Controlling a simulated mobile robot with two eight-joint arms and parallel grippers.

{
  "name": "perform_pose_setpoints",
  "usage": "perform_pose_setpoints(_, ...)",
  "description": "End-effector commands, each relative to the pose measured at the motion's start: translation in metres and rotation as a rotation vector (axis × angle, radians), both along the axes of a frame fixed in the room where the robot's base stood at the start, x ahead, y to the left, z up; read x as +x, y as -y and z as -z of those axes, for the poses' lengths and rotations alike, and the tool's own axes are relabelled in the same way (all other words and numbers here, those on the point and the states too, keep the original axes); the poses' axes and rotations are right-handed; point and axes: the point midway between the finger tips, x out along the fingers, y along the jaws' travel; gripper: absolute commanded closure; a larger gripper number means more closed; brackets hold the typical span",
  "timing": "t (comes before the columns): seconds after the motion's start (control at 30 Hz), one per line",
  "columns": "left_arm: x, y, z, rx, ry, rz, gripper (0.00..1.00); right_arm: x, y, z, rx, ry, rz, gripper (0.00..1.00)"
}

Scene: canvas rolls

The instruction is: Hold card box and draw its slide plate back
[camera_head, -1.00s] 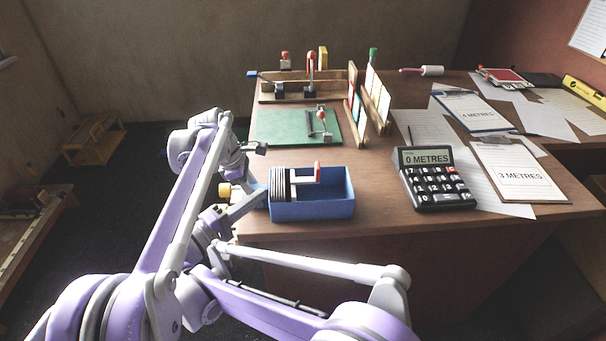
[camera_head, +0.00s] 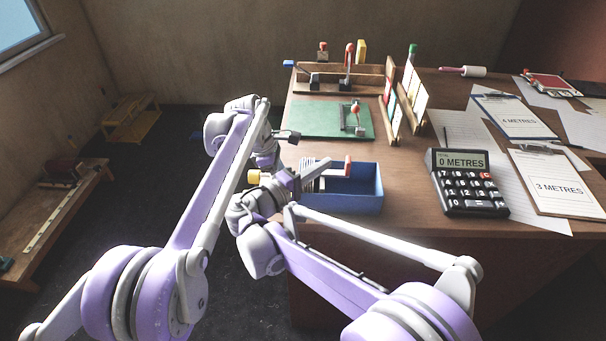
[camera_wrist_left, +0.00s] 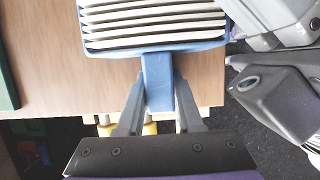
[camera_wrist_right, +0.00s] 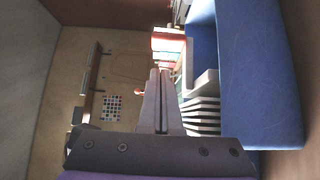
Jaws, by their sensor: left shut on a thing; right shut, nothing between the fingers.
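The blue card box (camera_head: 365,200) stands at the desk's near left edge, with pale cards (camera_wrist_left: 150,20) packed at its left end. The slide plate, with a red-topped pale upright (camera_head: 347,166), shows inside the box. My left gripper (camera_wrist_left: 160,88) is shut on the blue tab (camera_wrist_left: 158,75) sticking out from the box's end; in the head view it is largely hidden behind my right arm. My right gripper (camera_head: 322,165) is shut and empty over the box's left end, close to the cards; its fingers (camera_wrist_right: 160,80) show beside the box wall. I cannot tell whether they touch the plate.
A green board (camera_head: 325,120) and a wooden rack (camera_head: 340,80) with red-topped parts stand behind the box. Upright card holders (camera_head: 405,105) stand to their right. A calculator (camera_head: 465,185) and clipboards (camera_head: 555,182) lie right of the box. Bare desk separates the box and calculator.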

Motion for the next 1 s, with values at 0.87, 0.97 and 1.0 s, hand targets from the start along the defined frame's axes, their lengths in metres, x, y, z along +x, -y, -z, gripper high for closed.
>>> perform_pose_setpoints(0.87,0.000,0.000,0.000,0.001,0.000,0.000,1.00,-0.002,0.069,0.000,0.000,0.000,0.005,1.00)
perform_pose_setpoints(0.97,0.000,-0.001,0.000,0.001,0.000,-0.001,1.00,-0.002,0.091,0.000,0.000,0.000,0.005,1.00)
perform_pose_setpoints(1.0,0.000,-0.001,0.000,0.001,0.000,-0.001,1.00,-0.002,0.098,0.000,0.001,0.001,0.005,1.00)
